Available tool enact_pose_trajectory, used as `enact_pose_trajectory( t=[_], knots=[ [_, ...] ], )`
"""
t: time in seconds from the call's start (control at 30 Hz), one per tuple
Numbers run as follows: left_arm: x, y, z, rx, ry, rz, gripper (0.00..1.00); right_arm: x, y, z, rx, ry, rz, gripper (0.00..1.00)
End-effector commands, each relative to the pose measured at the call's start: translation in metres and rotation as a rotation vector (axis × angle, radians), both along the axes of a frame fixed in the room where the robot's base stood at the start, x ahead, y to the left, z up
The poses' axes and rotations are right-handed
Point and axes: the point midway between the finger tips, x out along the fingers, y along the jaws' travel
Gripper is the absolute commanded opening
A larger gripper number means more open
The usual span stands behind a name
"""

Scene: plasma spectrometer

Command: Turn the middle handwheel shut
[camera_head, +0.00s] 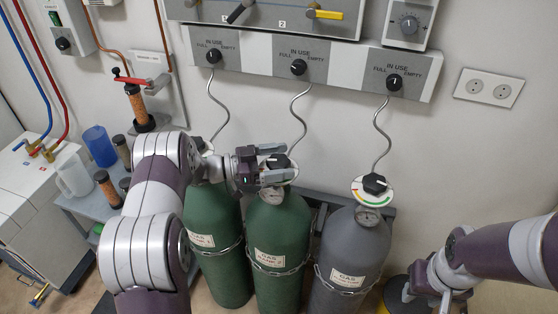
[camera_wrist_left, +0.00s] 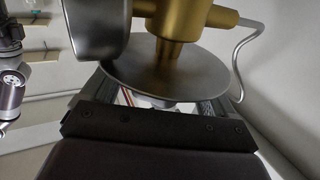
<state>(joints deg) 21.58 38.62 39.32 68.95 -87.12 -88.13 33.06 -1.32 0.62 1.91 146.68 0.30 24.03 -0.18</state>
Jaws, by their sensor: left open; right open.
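The middle handwheel (camera_head: 277,160) is a black knob with a white pointer mark on a pale disc, on top of the middle green gas cylinder (camera_head: 278,235). My left gripper (camera_head: 283,164) is open, with one finger on the far side and one on the near side of this knob. I cannot tell whether the fingers touch it. In the left wrist view a grey disc (camera_wrist_left: 155,75) and a brass valve body (camera_wrist_left: 178,25) stand just ahead of the gripper; the knob itself is mostly hidden there. My right gripper (camera_head: 428,284) is open and empty at the lower right.
The right grey cylinder (camera_head: 350,255) has its own black handwheel (camera_head: 375,184). The left green cylinder (camera_head: 213,225) stands partly behind my left arm. A wall panel with IN USE knobs (camera_head: 298,67) is above, with thin hoses running down. A side table (camera_head: 75,205) holds jugs.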

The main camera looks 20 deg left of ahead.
Motion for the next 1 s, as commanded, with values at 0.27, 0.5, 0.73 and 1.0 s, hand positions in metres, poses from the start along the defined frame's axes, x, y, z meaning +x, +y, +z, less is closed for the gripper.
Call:
enact_pose_trajectory(
  t=[0.27,0.5,0.73,1.0],
  knots=[
    [-0.016,0.038,-0.003,0.0,-0.001,0.006,0.88,0.0,0.0,-0.009,0.0,0.0,0.0,0.43],
    [-0.043,0.094,-0.002,0.0,0.0,0.004,0.88,0.0,0.0,-0.017,0.0,0.0,0.0,0.43],
    [-0.054,0.115,-0.001,0.0,-0.001,0.0,0.88,0.0,0.0,-0.02,0.0,0.0,0.0,0.43],
    [-0.054,0.115,0.0,0.0,0.0,0.0,0.88,0.0,0.0,-0.019,0.0,0.0,0.0,0.43]
  ],
)
